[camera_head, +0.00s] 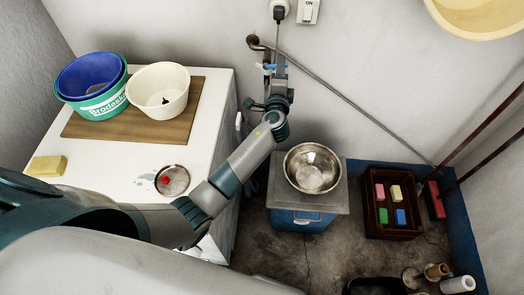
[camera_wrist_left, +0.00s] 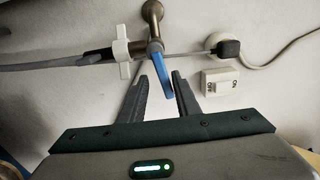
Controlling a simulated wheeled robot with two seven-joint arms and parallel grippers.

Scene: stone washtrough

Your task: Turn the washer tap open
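The tap on the wall has a brass body (camera_wrist_left: 153,18) and a blue lever (camera_wrist_left: 160,75) that points down and slightly right in the left wrist view. The blue lever (camera_head: 270,67) shows small in the head view, beside the gripper. A white fitting and grey hose (camera_wrist_left: 121,50) join the tap at its left. My left gripper (camera_wrist_left: 159,76) is open, one finger on each side of the lever's lower end. I cannot tell whether either finger touches it. In the head view, my left gripper (camera_head: 278,68) reaches up to the wall. My right gripper is not in view.
A white washer top (camera_head: 212,110) at left carries basins (camera_head: 158,90), a sponge (camera_head: 47,166) and a small metal bowl (camera_head: 172,180). A socket plug (camera_wrist_left: 228,45) and switch (camera_wrist_left: 219,81) sit right of the tap. A steel bowl (camera_head: 312,168) stands below right.

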